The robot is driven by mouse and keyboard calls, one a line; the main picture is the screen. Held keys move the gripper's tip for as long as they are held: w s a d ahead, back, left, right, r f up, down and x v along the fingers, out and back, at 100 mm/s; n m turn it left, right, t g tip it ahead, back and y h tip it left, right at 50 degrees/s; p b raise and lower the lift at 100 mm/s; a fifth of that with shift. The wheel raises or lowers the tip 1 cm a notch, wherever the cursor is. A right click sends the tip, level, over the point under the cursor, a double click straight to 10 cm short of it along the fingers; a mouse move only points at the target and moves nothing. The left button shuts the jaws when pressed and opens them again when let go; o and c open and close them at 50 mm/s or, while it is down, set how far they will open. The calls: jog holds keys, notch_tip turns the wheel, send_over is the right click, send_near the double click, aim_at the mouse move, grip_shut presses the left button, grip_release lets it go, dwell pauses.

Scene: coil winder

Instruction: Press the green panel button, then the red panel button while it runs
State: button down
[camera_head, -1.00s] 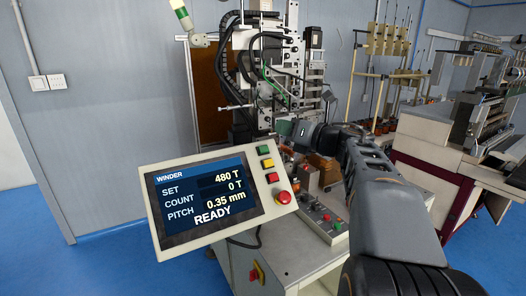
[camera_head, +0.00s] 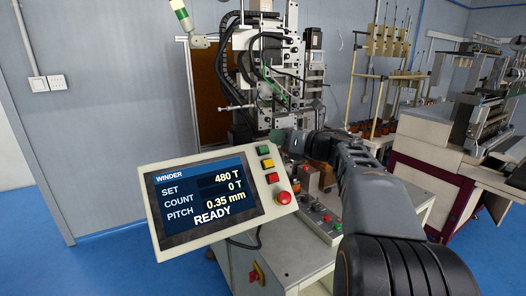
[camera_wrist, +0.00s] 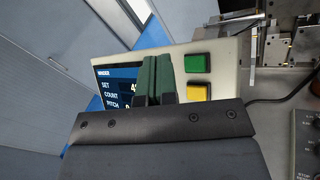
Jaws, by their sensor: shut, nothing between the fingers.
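The winder panel (camera_head: 152,213) is tilted, with a screen (camera_head: 205,200) reading READY, SET 480 T and COUNT 0 T. Its green button (camera_head: 262,150) is at the top of a column, above a yellow button (camera_head: 267,163) and the red button (camera_head: 272,177). The green button (camera_wrist: 197,62) and the yellow button (camera_wrist: 199,92) also show in the wrist view; the red button is hidden there. My gripper (camera_wrist: 158,56) is shut and empty, its green fingertips over the panel in that view, left of the green button. In the head view my gripper (camera_head: 276,136) is right of the green button.
A red mushroom knob (camera_head: 284,198) sits at the panel's lower right. Behind the panel stands the winder machine (camera_head: 275,70). A control box (camera_head: 322,220) with several knobs lies on the bench to the right.

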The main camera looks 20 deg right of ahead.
aim_at(264, 149)
jog(key=shift+w+a+f+b, duration=0.15)
jog(key=shift+w+f+b, duration=0.25)
jog(key=shift+w+f, duration=0.45)
jog(key=shift+w+a+f+b, duration=0.1)
jog(key=shift+w+f+b, duration=0.3)
jog(key=shift+w+f, duration=0.4)
jog(key=shift+w, duration=0.2)
dwell(0.9)
jog(key=shift+w+f+b, duration=0.15)
jog(key=shift+w+b, duration=0.1)
jog(key=shift+b, duration=0.15)
